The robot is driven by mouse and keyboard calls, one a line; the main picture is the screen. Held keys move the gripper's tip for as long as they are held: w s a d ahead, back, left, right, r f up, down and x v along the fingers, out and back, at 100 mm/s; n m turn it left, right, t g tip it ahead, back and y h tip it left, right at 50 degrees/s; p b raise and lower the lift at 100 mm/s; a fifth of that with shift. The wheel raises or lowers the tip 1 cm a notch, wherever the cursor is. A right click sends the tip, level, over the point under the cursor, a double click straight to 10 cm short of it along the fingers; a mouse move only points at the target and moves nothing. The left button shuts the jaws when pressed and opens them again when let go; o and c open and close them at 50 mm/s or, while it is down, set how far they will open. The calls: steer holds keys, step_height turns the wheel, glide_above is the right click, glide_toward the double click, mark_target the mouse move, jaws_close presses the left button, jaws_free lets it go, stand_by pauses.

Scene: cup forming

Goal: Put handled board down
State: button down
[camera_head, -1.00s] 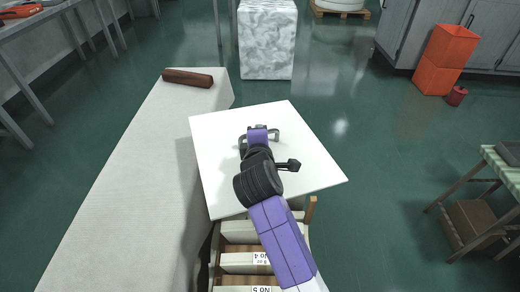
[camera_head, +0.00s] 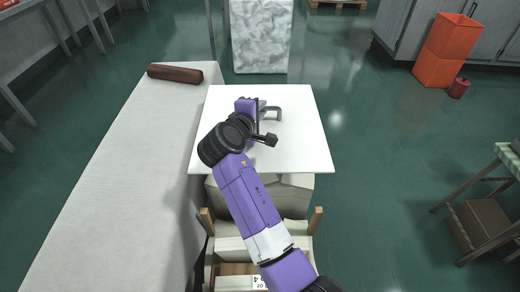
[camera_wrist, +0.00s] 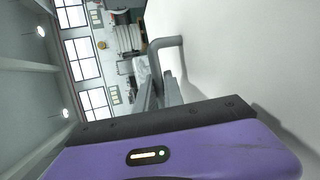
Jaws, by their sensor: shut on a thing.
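The handled board (camera_head: 298,145) is a white square panel with a grey handle (camera_head: 272,113) on its upper face. In the head view it is held out ahead of me, beside the long table's right edge and above the boxes. My gripper (camera_head: 256,112) is shut on the handle. The wrist view shows the gripper fingers (camera_wrist: 160,92) at the grey handle (camera_wrist: 168,42), with the white board face (camera_wrist: 235,50) filling the right side. The board's underside is hidden, and I cannot tell whether it touches anything below.
A long pale-covered table (camera_head: 110,180) runs along the left with a brown roll-shaped block (camera_head: 175,73) at its far end. Boxes in a wooden rack (camera_head: 235,245) stand below the board. A marbled block (camera_head: 259,40) stands beyond. Orange bins (camera_head: 445,50) are far right. Green floor is open at right.

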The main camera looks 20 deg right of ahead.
step_height(320, 180, down, 15)
steer(key=b, duration=0.4)
steer(key=shift+b, duration=0.4)
steer(key=c, duration=1.9)
jaws_free()
steer(key=shift+f, duration=0.25)
steer(key=o, duration=0.4)
steer(key=shift+o, duration=0.2)
steer(key=shift+r, duration=0.1)
steer(key=shift+r, duration=0.2)
steer(key=p+v, duration=0.4)
steer(key=v, duration=0.8)
steer(key=shift+f, duration=0.1)
